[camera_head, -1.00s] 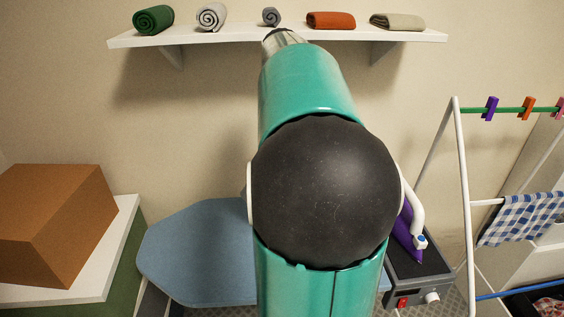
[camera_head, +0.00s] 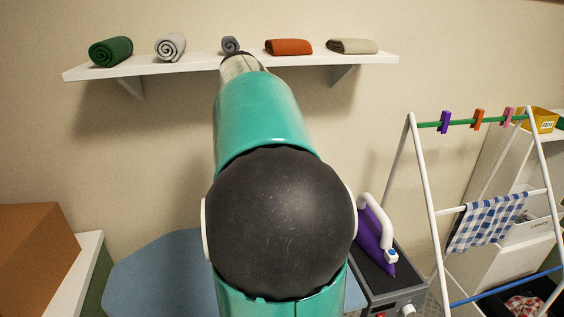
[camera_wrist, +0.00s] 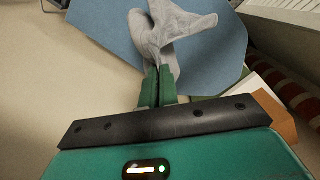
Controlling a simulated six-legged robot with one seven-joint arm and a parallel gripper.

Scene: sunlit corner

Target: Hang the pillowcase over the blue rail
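In the wrist view my gripper (camera_wrist: 158,86) has its green fingers close together on a pale grey cloth, the pillowcase (camera_wrist: 165,30). The cloth is bunched at the fingertips and spreads beyond them, with the blue ironing board behind it. In the head view my arm hides the gripper and the pillowcase. The blue rail (camera_head: 507,285) is the low bar of the white drying rack (camera_head: 426,190) at the right, well apart from my arm. No cloth hangs over the part of it in view.
A checked cloth (camera_head: 487,222) hangs on the rack's middle bar, below a green bar with coloured pegs. A purple iron (camera_head: 374,240) stands between my arm and the rack. The ironing board (camera_head: 160,275) is at lower left. A shelf (camera_head: 190,67) holds rolled towels.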

